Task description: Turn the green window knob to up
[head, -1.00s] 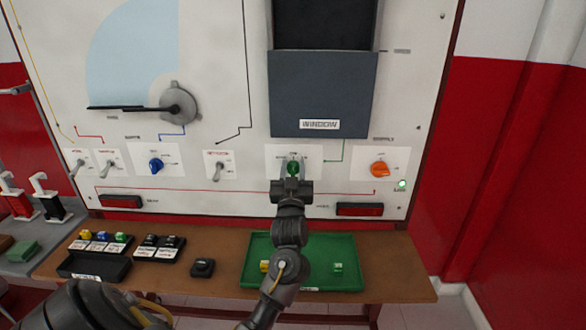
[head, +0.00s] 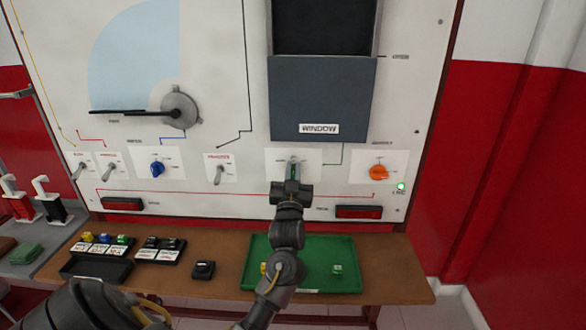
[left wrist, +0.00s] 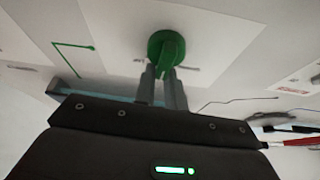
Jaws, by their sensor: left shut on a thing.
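The green window knob (left wrist: 166,48) is on a white plate of the upright trainer board, below the grey window panel (head: 322,98) labelled WINDOW. In the left wrist view its raised grip lies between my finger ends and runs roughly in line with the fingers. My left gripper (head: 292,172) reaches up to the board and is shut on the knob; its fingers also show in the left wrist view (left wrist: 161,82). In the head view the fingers cover most of the knob, so its pointer mark cannot be read. My right gripper is not in view.
A blue knob (head: 157,169) and toggle switches are on the board to the left; an orange knob (head: 378,172) and a lit green lamp (head: 401,187) are to the right. Below, a green tray (head: 345,283) and black label trays (head: 95,268) rest on the brown bench (head: 395,265).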

